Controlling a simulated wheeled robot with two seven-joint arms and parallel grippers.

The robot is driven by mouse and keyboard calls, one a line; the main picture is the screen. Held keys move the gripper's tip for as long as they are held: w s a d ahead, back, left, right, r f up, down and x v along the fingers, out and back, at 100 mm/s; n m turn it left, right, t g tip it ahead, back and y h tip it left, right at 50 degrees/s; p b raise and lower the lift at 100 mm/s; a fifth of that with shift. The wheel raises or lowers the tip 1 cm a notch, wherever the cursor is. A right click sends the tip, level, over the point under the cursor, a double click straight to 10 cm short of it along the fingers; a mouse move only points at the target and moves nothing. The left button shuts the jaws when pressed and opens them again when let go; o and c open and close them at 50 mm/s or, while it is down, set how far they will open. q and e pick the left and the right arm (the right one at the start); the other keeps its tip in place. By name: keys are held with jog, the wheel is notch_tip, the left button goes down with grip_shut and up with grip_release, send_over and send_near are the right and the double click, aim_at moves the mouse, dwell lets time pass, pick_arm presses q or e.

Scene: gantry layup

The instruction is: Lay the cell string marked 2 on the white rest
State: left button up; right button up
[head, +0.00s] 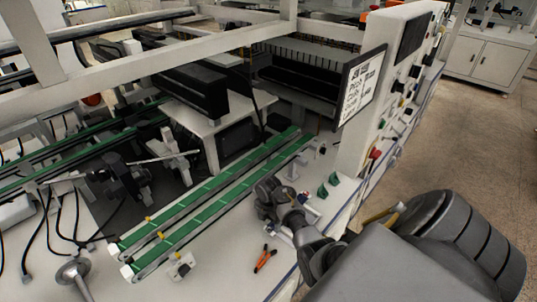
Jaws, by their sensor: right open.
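My right gripper (276,202) is over the white worktop (225,240), just right of the green belts. It is open, and I see nothing held in it. Its fingertips are small and partly hidden by my own arm. I cannot make out a cell string marked 2; no such number is legible. I cannot tell which white piece is the white rest. A small white block (181,266) stands on the worktop by the near belt end. My left gripper cannot be picked out.
Two green belts (200,197) run across the worktop. Orange-handled pliers (265,258) lie near its front. A control panel (385,95) with a sign rises behind. White gantry beams (150,82) cross above. Open floor lies at right.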

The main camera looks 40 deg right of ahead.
notch_tip(320, 180, up, 9)
jog(key=p, duration=0.1)
jog(key=shift+f, duration=0.1)
dwell(0.6)
jog(key=s+a+r+m+t, duration=0.2)
jog(key=s+a+r+m, duration=0.1)
jog(key=s+a+m, duration=0.8)
jog(key=s+a+r+m+t, duration=0.25)
jog(key=s+a+m, duration=0.4)
jog(key=s, duration=0.85)
notch_tip(320, 180, down, 26)
jog(key=s+g, duration=0.1)
jog(key=g, duration=0.1)
jog(key=s+d+f+g, duration=0.1)
jog(key=s+d+f, duration=0.1)
jog(key=s+f, duration=1.3)
jog(key=shift+s+f+n, duration=0.3)
jog(key=shift+s+n, duration=0.15)
jog(key=shift+s, duration=0.35)
